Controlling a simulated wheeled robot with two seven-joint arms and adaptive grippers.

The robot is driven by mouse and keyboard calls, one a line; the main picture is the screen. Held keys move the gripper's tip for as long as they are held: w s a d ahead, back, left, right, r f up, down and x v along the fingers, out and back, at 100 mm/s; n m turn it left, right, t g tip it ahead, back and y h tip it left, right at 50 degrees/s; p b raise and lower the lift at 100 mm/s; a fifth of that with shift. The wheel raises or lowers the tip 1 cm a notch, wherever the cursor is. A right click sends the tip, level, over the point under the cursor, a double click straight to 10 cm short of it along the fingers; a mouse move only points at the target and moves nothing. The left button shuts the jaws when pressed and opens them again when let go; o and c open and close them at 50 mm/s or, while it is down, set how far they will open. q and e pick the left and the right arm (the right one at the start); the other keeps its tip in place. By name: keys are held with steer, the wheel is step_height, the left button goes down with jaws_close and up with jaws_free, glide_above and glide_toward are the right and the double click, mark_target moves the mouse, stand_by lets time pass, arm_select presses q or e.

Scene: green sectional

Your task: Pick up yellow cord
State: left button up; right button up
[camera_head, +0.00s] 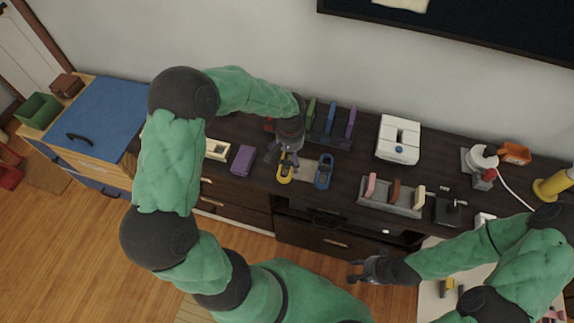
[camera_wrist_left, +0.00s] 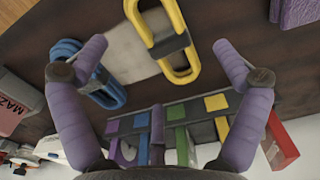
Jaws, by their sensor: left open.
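The yellow cord (camera_head: 285,172) is a looped bundle with a dark band around its middle. It lies on the dark cabinet top beside a pale flat piece. In the left wrist view the yellow cord (camera_wrist_left: 178,40) appears between and beyond the two purple fingers. My left gripper (camera_head: 285,156) is open and empty, just above the cord at its wall-side end; it also shows in the left wrist view (camera_wrist_left: 162,60). I cannot see any contact. My right gripper (camera_head: 355,270) is in front of the cabinet, far from the cord, with its fingers apart and empty.
A blue cord bundle (camera_head: 324,172) lies close to the right of the yellow one. A rack with coloured dividers (camera_head: 335,135) stands behind. A purple block (camera_head: 243,159) lies left. A grey holder (camera_head: 388,198) and a white box (camera_head: 398,139) stand right.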

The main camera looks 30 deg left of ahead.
mark_target(290, 163)
arm_select(q)
step_height(290, 163, down, 5)
steer(key=shift+w+r+b, duration=0.1)
steer(key=shift+w+b, duration=0.05)
steer(key=shift+b, duration=0.8)
steer(key=shift+r, duration=0.1)
steer(key=shift+c, duration=0.2)
steer(key=c, duration=1.2)
